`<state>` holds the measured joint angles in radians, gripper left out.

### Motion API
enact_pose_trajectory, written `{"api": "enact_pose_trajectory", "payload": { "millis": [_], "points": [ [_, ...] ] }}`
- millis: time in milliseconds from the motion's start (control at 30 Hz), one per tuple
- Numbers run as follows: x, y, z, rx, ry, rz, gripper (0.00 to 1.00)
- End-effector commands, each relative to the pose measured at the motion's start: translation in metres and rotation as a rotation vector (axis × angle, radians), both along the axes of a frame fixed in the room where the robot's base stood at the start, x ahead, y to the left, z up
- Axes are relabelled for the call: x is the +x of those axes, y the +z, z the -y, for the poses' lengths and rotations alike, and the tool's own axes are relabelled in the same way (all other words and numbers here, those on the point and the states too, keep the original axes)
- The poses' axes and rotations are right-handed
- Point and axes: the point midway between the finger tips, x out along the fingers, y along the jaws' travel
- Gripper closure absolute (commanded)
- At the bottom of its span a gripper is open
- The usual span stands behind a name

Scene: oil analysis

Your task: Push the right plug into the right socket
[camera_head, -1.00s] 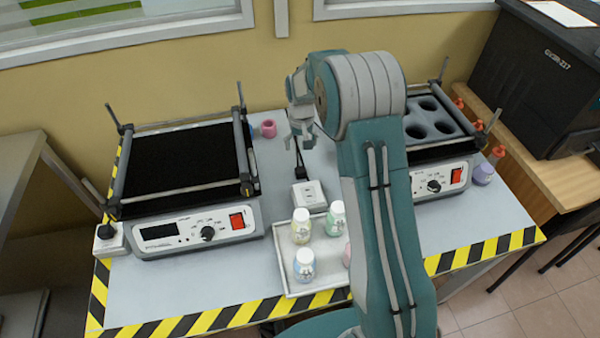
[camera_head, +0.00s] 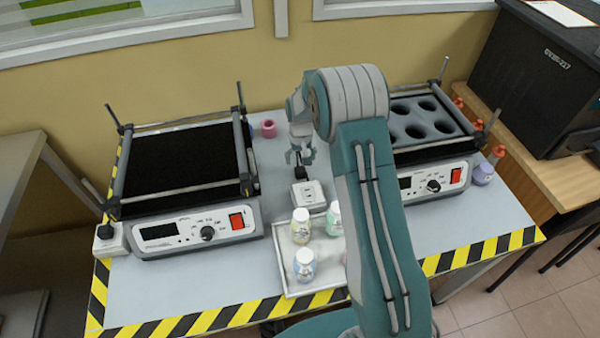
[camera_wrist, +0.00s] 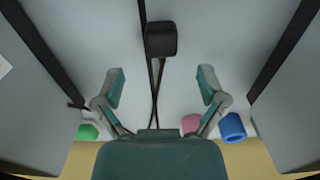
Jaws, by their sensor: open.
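The right plug is a small black block on a dark cable, beside the back of the right socket (camera_head: 308,195), a white block on the table between the two machines. The plug (camera_head: 301,173) is partly below my gripper in the head view; I cannot tell whether it touches the socket. My gripper (camera_head: 300,158) is open and points down over the cable and plug. In the wrist view the plug (camera_wrist: 160,39) lies ahead of and between the open fingers of my gripper (camera_wrist: 160,86), with nothing held. The socket does not show clearly there.
A left machine (camera_head: 195,225) and a right machine (camera_head: 435,180) flank the socket. A tray (camera_head: 284,270) with several bottles stands in front of it. The left plug (camera_head: 105,231) sits in the left socket (camera_head: 112,245).

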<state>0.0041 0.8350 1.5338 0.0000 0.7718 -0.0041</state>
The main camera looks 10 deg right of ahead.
Motion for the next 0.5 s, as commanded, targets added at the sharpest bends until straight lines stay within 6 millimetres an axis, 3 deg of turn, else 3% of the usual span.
{"api": "enact_pose_trajectory", "payload": {
  "millis": [267,500],
  "points": [
    [-0.001,-0.006,0.000,0.000,0.000,-0.003,0.09],
    [-0.003,-0.042,-0.002,0.000,0.000,-0.004,0.09]
  ]
}}
